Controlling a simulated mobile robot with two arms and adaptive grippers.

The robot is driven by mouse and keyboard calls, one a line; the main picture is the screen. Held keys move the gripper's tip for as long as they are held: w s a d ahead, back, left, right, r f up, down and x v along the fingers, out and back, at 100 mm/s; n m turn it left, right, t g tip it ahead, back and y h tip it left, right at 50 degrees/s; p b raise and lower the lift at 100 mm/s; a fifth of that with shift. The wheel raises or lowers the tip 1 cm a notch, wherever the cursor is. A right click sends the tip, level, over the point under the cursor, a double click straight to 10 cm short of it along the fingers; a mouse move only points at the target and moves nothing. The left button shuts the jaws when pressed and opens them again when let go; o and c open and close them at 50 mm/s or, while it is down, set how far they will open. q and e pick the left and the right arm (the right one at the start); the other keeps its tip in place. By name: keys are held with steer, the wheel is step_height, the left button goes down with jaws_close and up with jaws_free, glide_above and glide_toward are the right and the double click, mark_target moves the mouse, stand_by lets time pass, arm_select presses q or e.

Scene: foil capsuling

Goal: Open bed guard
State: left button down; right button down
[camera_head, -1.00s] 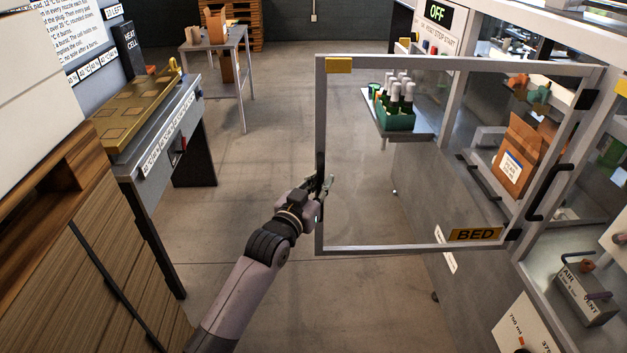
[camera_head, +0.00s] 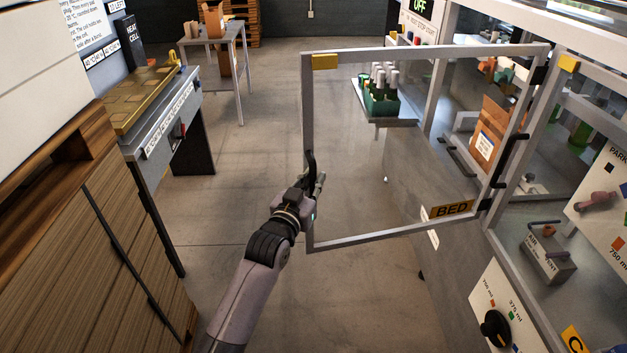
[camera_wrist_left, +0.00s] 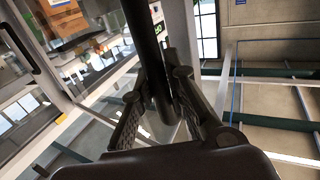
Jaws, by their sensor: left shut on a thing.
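The bed guard (camera_head: 306,110) is a clear panel in a grey metal frame, with a yellow BED label (camera_head: 452,209) at its lower right. It stands swung out from the machine, hinged on its right side. My left gripper (camera_head: 316,184) is at the guard's free left edge. It is shut on the guard's dark handle (camera_head: 310,165). In the left wrist view the black handle bar (camera_wrist_left: 146,50) runs between the two fingers. My right gripper is not in view.
A green crate of bottles (camera_head: 381,101) sits on a shelf seen through the guard. A cardboard box (camera_head: 487,130) stands inside the machine. A bench (camera_head: 165,125) and wooden cabinet (camera_head: 130,250) line the left. The aisle floor (camera_head: 245,150) is clear.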

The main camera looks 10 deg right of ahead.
arm_select(q)
steer(key=c, duration=1.6)
jaws_free()
steer(key=shift+a+r, duration=0.1)
steer(key=shift+a, duration=0.1)
steer(key=shift+c, duration=0.2)
steer(key=shift+o, duration=0.4)
steer(key=shift+d, duration=0.1)
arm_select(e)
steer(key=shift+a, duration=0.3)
arm_select(q)
steer(key=v, duration=1.2)
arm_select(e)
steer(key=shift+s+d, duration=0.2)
